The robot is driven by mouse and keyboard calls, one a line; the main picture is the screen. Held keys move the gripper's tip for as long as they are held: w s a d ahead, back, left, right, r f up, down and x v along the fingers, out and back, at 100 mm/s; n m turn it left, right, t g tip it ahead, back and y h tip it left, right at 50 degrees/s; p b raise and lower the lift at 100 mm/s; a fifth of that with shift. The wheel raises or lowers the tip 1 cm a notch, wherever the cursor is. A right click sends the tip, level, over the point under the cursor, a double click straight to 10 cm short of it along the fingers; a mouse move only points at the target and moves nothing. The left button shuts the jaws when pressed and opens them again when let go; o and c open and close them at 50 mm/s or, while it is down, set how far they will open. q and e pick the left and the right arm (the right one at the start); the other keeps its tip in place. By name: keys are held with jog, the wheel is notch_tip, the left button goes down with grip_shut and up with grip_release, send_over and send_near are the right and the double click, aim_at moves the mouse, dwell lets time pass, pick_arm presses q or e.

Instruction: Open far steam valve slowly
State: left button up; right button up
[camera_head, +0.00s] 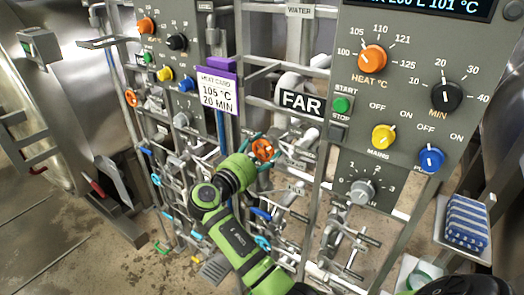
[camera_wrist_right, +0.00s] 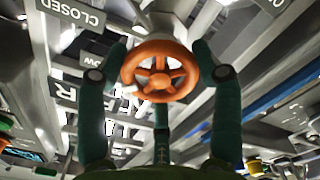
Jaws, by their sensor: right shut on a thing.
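The steam valve's orange handwheel (camera_head: 264,149) is on the pipework below and left of the black FAR sign (camera_head: 301,102). My right gripper (camera_head: 258,147) reaches it from the lower left, and its dark green fingers are shut on the wheel's rim. In the right wrist view the orange handwheel (camera_wrist_right: 160,71) sits between the fingers of my right gripper (camera_wrist_right: 160,62), one on each side. The wheel's hub and spokes show clearly. How far the valve is turned cannot be told. My left gripper is not in view.
Right of the wheel is a grey control panel with an orange heat knob (camera_head: 372,59) and a yellow mains knob (camera_head: 383,136). A similar panel stands left, by a white heat card (camera_head: 217,92). Pipes and small valves crowd around the wheel. A blue striped cloth (camera_head: 466,221) lies at right.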

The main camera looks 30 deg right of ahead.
jog(key=shift+w+r, duration=0.15)
jog(key=shift+r, duration=0.35)
jog(key=o, duration=1.2)
jog(key=shift+f, duration=0.1)
jog(key=shift+c, duration=0.2)
jog(key=shift+w+f, duration=0.1)
jog(key=shift+f, duration=0.05)
jog(key=shift+a+f, duration=0.1)
jog(key=shift+s+a+n, duration=0.2)
jog(key=shift+a+n, duration=0.05)
jog(key=shift+n, duration=0.05)
jog(key=v, duration=0.7)
